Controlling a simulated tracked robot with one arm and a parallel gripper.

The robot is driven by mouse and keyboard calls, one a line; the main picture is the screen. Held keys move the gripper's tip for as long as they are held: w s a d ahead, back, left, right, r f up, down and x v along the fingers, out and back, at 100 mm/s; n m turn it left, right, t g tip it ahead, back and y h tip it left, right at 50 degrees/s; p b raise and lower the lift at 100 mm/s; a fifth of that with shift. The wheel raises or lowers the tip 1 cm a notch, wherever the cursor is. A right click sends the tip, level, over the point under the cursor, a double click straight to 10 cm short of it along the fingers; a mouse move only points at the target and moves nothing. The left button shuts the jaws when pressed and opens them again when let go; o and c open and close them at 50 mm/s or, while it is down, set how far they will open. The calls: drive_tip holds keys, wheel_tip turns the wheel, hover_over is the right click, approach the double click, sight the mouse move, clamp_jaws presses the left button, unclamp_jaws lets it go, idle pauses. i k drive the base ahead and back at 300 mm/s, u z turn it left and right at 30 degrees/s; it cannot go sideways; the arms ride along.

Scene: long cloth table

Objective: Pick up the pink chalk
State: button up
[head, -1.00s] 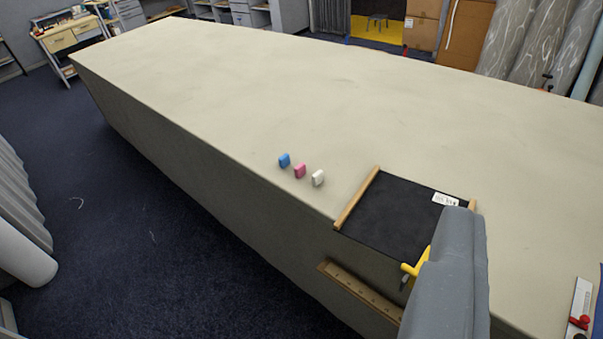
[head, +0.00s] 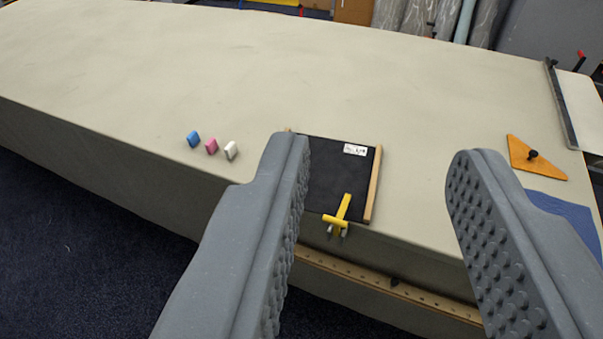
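The pink chalk (head: 211,146) is a small block standing on the pale cloth table (head: 330,70), near its front edge. It stands between a blue chalk (head: 193,139) on its left and a white chalk (head: 231,150) on its right. My gripper (head: 380,165) is open and empty, its two grey studded fingers wide apart in the foreground. The pink chalk lies to the left of both fingers, beyond the left one, and nothing touches it.
A black board (head: 325,160) with wooden side strips lies between the fingers in the picture, with a yellow clamp (head: 339,215) at its front. An orange triangle (head: 535,158) and blue cloth (head: 568,215) lie at the right. The table behind the chalks is clear.

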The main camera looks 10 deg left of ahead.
sight(211, 146)
drive_tip(key=u, duration=1.4)
drive_tip(key=i, duration=2.05)
drive_tip(key=z, duration=1.3)
